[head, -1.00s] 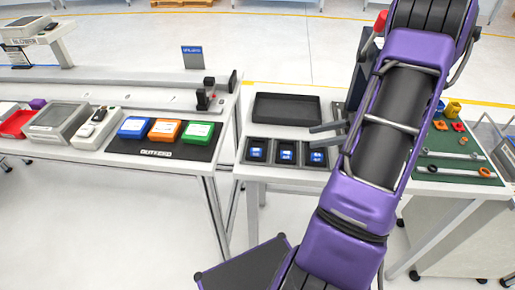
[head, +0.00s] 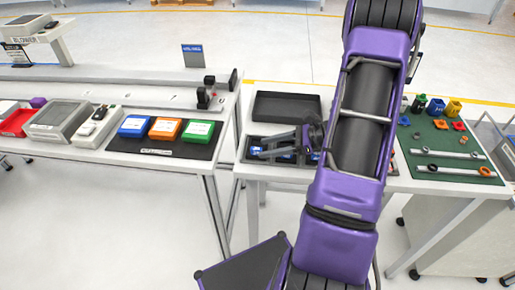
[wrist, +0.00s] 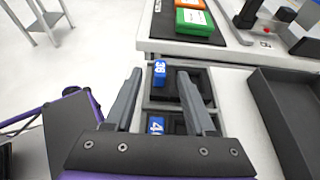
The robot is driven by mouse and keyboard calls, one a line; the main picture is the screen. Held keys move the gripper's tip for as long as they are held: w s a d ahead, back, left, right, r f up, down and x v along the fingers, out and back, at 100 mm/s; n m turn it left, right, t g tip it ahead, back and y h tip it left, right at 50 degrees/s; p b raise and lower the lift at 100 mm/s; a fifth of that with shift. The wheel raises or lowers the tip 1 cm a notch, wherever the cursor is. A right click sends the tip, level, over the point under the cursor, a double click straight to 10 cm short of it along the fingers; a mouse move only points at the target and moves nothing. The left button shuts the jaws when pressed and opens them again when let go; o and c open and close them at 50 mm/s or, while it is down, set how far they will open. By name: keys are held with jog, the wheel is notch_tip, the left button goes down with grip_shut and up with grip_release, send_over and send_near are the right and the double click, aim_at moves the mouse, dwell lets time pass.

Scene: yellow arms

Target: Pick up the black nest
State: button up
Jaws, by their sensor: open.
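The black nests are small dark open trays in a row (head: 252,144) along the front of the white table, partly hidden by my gripper and arm in the head view. In the wrist view a near nest (wrist: 203,86) holds a blue block (wrist: 160,74) with white digits at its left side. Another blue block (wrist: 156,124) lies in the nest closer to my gripper. My gripper (head: 266,147) is open and empty, with its fingers above the row and pointing left. In the wrist view its fingers (wrist: 160,80) flank the nests; contact cannot be told.
A large empty black tray (head: 287,106) lies behind the nests. A green mat (head: 450,150) with rods and small parts is at the right. The left table holds blue, orange and green boxes (head: 200,130) beyond a gap. Free floor lies in front.

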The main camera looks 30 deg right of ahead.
jog(key=shift+x, duration=0.95)
grip_shut()
